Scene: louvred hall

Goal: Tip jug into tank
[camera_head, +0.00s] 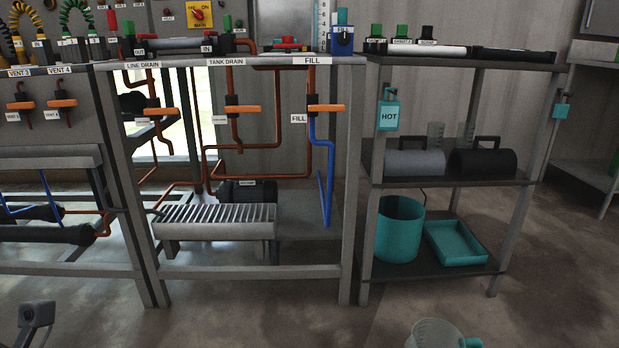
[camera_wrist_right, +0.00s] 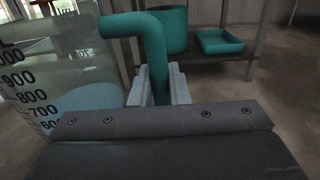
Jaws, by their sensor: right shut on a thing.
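The jug (camera_head: 432,333) is clear with a teal handle and shows at the bottom edge of the head view, partly cut off. In the right wrist view the jug (camera_wrist_right: 60,90) stands close on the left, with dark scale numbers and pale blue liquid inside. My right gripper (camera_wrist_right: 160,88) is shut on the jug's teal handle (camera_wrist_right: 152,45). A part of my left gripper (camera_head: 36,318) shows at the lower left, apart from everything; its jaws are unclear.
The pipe bench (camera_head: 300,62) with orange valve handles stands ahead. A graduated tube (camera_head: 323,22) with a blue fitting (camera_head: 342,40) rises at its right end. The shelf rack (camera_head: 470,65) to the right holds a teal bucket (camera_head: 398,230) and teal tray (camera_head: 455,245). The floor in front is clear.

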